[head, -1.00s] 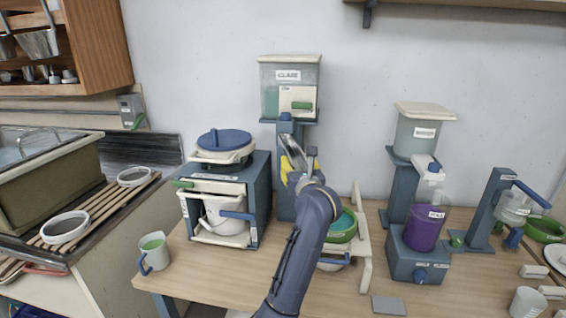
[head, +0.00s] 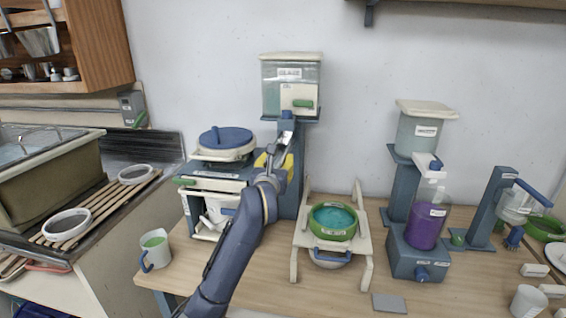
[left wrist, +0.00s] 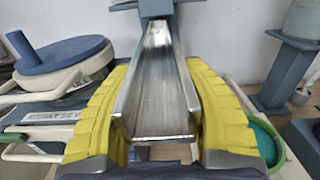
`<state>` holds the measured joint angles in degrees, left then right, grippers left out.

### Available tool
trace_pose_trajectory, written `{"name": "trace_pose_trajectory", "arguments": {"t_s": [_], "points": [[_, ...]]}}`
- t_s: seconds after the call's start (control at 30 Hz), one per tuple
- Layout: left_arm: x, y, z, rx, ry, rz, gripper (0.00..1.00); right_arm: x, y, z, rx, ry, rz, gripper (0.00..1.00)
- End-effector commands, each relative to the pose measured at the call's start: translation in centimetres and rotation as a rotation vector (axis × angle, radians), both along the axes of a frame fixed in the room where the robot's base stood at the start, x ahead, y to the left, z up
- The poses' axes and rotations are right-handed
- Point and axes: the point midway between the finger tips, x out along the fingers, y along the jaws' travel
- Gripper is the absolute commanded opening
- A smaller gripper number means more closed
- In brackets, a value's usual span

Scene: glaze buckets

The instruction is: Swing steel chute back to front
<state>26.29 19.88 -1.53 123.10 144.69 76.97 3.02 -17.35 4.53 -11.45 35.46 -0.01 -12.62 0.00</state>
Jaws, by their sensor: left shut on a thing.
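The steel chute (left wrist: 157,95) is a bright open trough in the left wrist view, its far end under a blue-grey bracket. The yellow fingers of my left gripper (left wrist: 160,75) are shut on it, one along each side. In the head view the chute (head: 281,148) is small and partly hidden by my left gripper (head: 274,162). It hangs below the glaze tank (head: 291,85) on its blue post, and its free end lies toward the blue-lidded machine (head: 226,143). My right gripper is not in view.
A green sieve with teal liquid (head: 333,220) sits on a cream stand (head: 364,250) right of my arm. A purple container (head: 428,225) stands in a blue base farther right. A mug (head: 154,248) is at the table's left edge. The front middle of the table is mostly clear.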

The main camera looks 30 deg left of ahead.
Motion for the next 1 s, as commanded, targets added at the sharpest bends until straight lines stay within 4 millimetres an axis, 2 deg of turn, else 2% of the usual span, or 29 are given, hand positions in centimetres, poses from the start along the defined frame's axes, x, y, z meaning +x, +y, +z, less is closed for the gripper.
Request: {"name": "trace_pose_trajectory", "arguments": {"t_s": [0.43,0.47,0.5,0.67,1.0], "points": [[-0.03,0.32,0.18,0.001,-0.003,0.0,0.0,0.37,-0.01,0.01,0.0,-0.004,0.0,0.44],[-0.03,0.32,0.18,0.001,-0.003,0.0,0.47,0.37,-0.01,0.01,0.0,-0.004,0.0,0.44],[-0.03,0.31,0.16,0.001,-0.003,0.0,0.52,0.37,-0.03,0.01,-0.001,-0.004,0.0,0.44],[-0.04,0.25,0.1,0.001,-0.002,-0.001,0.69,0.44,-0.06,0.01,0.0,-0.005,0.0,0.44],[-0.53,-0.01,0.08,0.001,-0.002,-0.003,0.69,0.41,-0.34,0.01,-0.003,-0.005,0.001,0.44]]}}
